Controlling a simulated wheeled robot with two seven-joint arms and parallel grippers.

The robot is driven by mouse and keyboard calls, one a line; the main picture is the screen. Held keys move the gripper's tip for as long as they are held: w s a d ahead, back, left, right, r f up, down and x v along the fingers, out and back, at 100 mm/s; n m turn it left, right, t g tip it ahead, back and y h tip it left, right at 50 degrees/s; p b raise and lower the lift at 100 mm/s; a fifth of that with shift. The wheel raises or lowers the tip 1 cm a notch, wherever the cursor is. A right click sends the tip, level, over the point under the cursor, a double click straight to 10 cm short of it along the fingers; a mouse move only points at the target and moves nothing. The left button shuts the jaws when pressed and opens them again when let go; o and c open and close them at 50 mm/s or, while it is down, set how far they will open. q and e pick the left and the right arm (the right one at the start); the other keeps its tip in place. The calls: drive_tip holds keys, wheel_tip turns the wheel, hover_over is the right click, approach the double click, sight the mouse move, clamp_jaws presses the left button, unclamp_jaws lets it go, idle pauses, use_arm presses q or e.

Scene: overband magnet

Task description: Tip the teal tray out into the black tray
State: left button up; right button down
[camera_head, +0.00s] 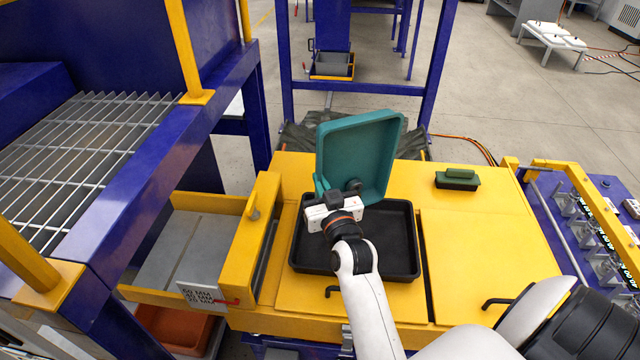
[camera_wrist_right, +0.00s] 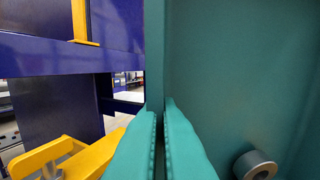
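The teal tray (camera_head: 358,150) is tipped steeply on its side above the back of the black tray (camera_head: 405,235), with its open inside facing the front. My right gripper (camera_head: 322,186) holds it at its left side. In the right wrist view, the fingers (camera_wrist_right: 160,125) are shut on the wall of the teal tray (camera_wrist_right: 235,70). A dark round piece (camera_head: 353,187) shows at the teal tray's lower edge; a dark ring-like piece also shows in the wrist view (camera_wrist_right: 255,165). The visible floor of the black tray looks empty; my arm hides part of it. My left gripper is not in view.
The black tray sits on a yellow table (camera_head: 470,235). A small green block-like object (camera_head: 458,179) lies at right. A yellow-edged chute (camera_head: 195,250) and a blue frame with a grating (camera_head: 80,150) stand at left. A rail with fittings (camera_head: 590,215) stands at far right.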

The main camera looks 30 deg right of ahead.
drive_tip(key=s+t+b, duration=0.1)
drive_tip(key=b, duration=0.2)
drive_tip(key=shift+s+a+t, duration=0.2)
drive_tip(key=shift+s+t, duration=0.2)
idle(0.4)
drive_tip(key=s+t+b, duration=0.1)
drive_tip(key=b, duration=0.2)
drive_tip(key=s+f+t+h+b, duration=0.1)
drive_tip(key=s+b, duration=0.1)
drive_tip(key=b, duration=0.1)
drive_tip(key=shift+d+f+m+b, duration=0.1)
drive_tip(key=shift+m+b, duration=0.2)
drive_tip(key=shift+m, duration=0.1)
drive_tip(key=shift+f, duration=0.2)
idle(0.6)
